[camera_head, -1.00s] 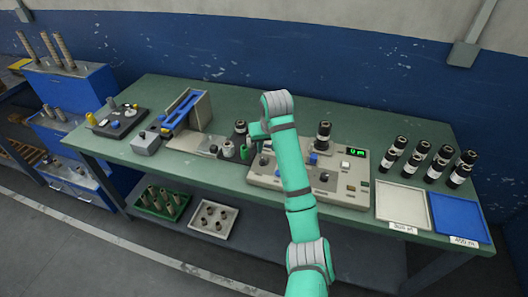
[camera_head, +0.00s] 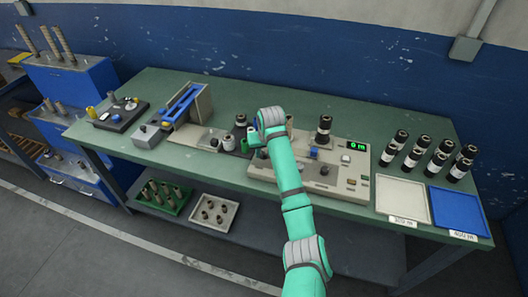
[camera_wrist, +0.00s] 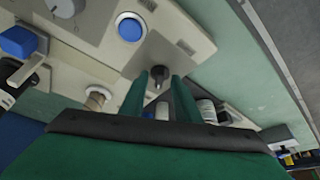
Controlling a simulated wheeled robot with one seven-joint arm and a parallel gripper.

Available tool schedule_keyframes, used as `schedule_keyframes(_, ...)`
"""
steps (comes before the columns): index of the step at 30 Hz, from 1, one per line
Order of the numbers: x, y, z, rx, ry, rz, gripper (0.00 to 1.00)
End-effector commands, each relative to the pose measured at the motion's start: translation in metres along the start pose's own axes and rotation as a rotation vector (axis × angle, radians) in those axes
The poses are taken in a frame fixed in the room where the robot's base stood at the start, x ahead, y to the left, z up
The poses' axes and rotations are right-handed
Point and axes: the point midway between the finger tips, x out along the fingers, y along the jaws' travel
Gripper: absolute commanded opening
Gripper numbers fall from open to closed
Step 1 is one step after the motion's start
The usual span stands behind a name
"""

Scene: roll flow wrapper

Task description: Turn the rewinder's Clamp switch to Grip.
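The beige rewinder (camera_head: 342,188) sits on the bench with a green "0 m" display (camera_head: 357,146).
A white tray (camera_head: 403,200) and a blue tray (camera_head: 459,216) lie right of the rewinder, with several dark rolls (camera_head: 438,158) behind. A blue-topped device (camera_head: 183,102) and a dark control box (camera_head: 118,113) stand left. The bench (camera_head: 300,103) is clear at the back.

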Motion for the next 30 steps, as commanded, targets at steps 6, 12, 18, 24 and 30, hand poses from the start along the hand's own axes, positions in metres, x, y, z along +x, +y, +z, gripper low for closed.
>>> schedule_keyframes(6,-0.0002,-0.0002,0.0000,0.000,0.000,0.000,0.05)
schedule_keyframes(12,-0.0003,-0.0006,-0.0001,0.000,0.000,0.000,0.00)
schedule_keyframes(18,-0.0003,-0.0018,-0.0002,0.026,0.001,0.010,0.00)
schedule_keyframes(24,-0.0002,-0.0044,-0.0002,0.113,0.000,0.046,0.00)
schedule_keyframes(30,0.0000,-0.0075,-0.0008,0.263,0.000,0.107,0.00)
